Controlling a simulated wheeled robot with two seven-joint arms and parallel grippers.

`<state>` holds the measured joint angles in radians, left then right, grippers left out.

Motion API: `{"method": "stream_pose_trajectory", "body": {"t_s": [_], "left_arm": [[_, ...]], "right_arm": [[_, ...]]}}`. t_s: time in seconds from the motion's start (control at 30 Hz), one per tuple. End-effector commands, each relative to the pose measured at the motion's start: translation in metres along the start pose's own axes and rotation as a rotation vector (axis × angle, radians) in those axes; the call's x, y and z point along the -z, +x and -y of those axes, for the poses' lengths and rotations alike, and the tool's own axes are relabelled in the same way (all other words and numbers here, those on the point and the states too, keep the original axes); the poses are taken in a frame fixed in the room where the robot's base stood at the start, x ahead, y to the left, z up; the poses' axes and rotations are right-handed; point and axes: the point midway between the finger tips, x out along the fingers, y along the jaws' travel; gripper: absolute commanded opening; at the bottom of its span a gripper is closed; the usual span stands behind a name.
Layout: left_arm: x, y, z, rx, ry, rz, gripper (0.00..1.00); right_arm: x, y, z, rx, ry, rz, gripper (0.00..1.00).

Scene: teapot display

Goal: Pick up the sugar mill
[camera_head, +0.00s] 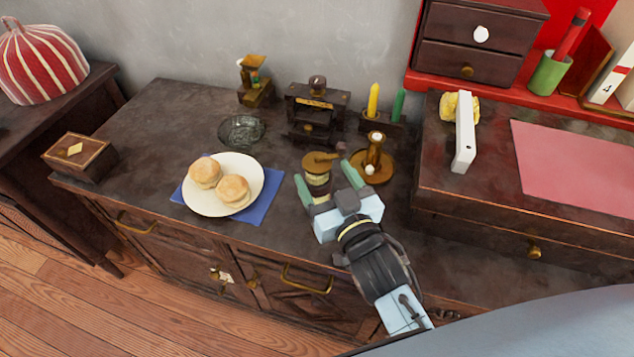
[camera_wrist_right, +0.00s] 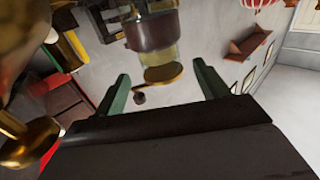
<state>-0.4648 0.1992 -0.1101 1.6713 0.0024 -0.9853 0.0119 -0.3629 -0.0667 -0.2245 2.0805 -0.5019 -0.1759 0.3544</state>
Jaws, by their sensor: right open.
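The sugar mill (camera_head: 317,162), with a round brass lid, a side crank and a pale band below, stands upright on the dark cabinet top. In the right wrist view the mill (camera_wrist_right: 158,45) appears upside down, its brass lid lying between the two fingertips in the picture. My right gripper (camera_head: 328,182) is open, its green fingers spread on either side of the mill's near side. It is empty, and the fingers (camera_wrist_right: 162,86) do not visibly touch the mill. The mill's lower part is partly hidden by the gripper. My left gripper is not in view.
A round brown stand with a post (camera_head: 385,168) is close to the right finger. Behind are a dark wooden box-like device (camera_head: 317,108) and a candle holder (camera_head: 381,122). A plate (camera_head: 256,175) with two buns on a blue napkin (camera_head: 262,205) lies left.

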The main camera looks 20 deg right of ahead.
Motion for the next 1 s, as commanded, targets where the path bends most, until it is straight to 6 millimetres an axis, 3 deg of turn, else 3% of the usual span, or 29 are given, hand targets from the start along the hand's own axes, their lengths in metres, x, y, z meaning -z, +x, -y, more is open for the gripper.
{"method": "stream_pose_trajectory", "body": {"t_s": [0.17,0.5,0.8,1.0], "left_arm": [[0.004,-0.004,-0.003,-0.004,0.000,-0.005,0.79],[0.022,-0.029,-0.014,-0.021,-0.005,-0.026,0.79],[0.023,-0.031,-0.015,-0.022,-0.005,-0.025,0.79],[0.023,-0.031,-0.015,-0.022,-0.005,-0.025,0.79]], "right_arm": [[0.000,0.011,0.001,0.000,-0.001,-0.001,0.73],[-0.001,0.052,0.003,0.001,0.000,0.000,0.73],[-0.001,0.055,0.003,0.001,0.001,0.002,0.73],[-0.001,0.055,0.003,0.001,0.000,0.001,0.47]]}}
